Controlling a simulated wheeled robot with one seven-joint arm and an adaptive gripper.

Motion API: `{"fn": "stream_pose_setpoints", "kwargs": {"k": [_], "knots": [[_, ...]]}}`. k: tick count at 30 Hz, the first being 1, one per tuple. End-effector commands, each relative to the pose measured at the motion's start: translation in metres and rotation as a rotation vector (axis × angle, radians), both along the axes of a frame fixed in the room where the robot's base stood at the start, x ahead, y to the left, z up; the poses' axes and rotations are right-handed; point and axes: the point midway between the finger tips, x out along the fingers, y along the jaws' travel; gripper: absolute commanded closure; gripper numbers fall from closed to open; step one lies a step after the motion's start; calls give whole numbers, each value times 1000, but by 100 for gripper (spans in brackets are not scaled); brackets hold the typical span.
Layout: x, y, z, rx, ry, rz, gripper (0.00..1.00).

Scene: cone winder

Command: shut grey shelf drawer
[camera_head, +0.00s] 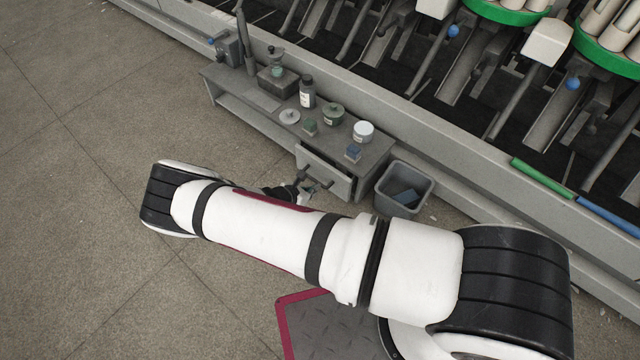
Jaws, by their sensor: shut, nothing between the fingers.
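The grey shelf (228,90) is a low bench standing along the machine. Its drawer (340,185) is at the right end, below the top. A dark gap shows above the drawer front, and the drawer looks partly pulled out; how far I cannot tell. My gripper (307,190) is small in the view, just in front of the drawer front near its handle. It is shut and empty. My arm hides part of the gripper and the floor below; whether the fingers touch the drawer I cannot tell.
On the shelf top stand a dark bottle (307,92), a white-lidded jar (363,132), a green-grey tin (332,115) and small blocks. A grey bin (404,188) stands right of the drawer. The cone winder (450,110) runs behind. Floor at left is clear.

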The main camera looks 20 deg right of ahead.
Motion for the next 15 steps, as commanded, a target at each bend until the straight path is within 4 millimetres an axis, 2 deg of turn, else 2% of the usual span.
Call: {"fn": "stream_pose_setpoints", "kwargs": {"k": [1, 5, 9, 11, 15], "knots": [[-3, 5, 7, 0, 0, 0, 100], [-9, 12, 14, -1, 1, 0, 98], [-10, 12, 15, 30, -7, -50, 68], [-10, 9, 12, 74, -19, -122, 68], [-4, 3, 5, 256, -75, -417, 68]]}}
